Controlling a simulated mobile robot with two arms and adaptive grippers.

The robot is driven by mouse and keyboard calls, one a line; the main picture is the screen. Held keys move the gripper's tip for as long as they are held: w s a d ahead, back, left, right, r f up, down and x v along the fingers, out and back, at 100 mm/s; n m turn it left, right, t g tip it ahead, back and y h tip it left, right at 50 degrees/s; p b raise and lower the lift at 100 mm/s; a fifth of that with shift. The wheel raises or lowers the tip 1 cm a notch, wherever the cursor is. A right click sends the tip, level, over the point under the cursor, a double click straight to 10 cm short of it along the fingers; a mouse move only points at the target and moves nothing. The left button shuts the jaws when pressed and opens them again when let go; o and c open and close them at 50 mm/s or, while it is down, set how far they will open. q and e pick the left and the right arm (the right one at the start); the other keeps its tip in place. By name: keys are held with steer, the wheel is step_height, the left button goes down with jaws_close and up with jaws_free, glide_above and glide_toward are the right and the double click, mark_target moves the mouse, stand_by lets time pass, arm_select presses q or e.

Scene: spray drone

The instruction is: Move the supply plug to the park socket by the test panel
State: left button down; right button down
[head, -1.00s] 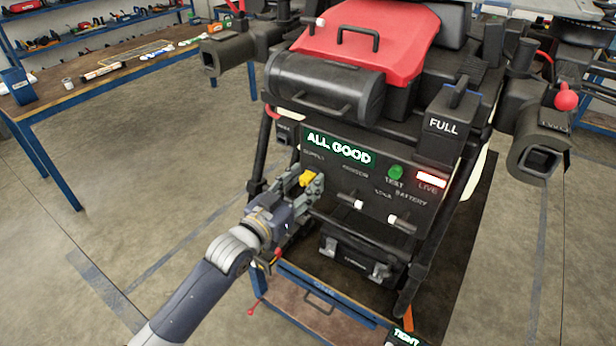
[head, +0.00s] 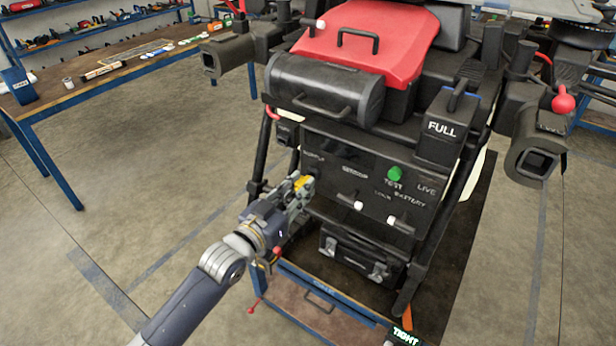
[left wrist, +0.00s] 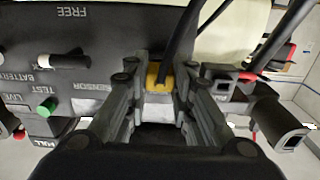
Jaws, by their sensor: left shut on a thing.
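My left gripper (head: 301,187) is shut on the yellow supply plug (head: 303,182) in front of the left side of the drone's dark panel (head: 345,178). In the left wrist view the yellow plug (left wrist: 158,73) sits between the fingers (left wrist: 158,108), with a black cable (left wrist: 181,40) running up from it. The supply label (head: 314,155) is just above the gripper. The green test button (head: 394,174) is on the panel's right. The gripper hides the supply socket. I cannot make out which part is the park socket. My right gripper is not in view.
Two white-tipped handles (head: 358,205) stick out of the lower panel. A black case (head: 352,253) sits beneath it, and a wooden-topped blue stand (head: 305,300) is below. Dark drone legs (head: 259,160) flank the panel. Open floor lies to the left.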

mark_target(298, 188)
arm_select(q)
steer(key=shift+p+v, duration=0.9)
steer(key=shift+v, duration=1.15)
steer(key=shift+r, duration=0.1)
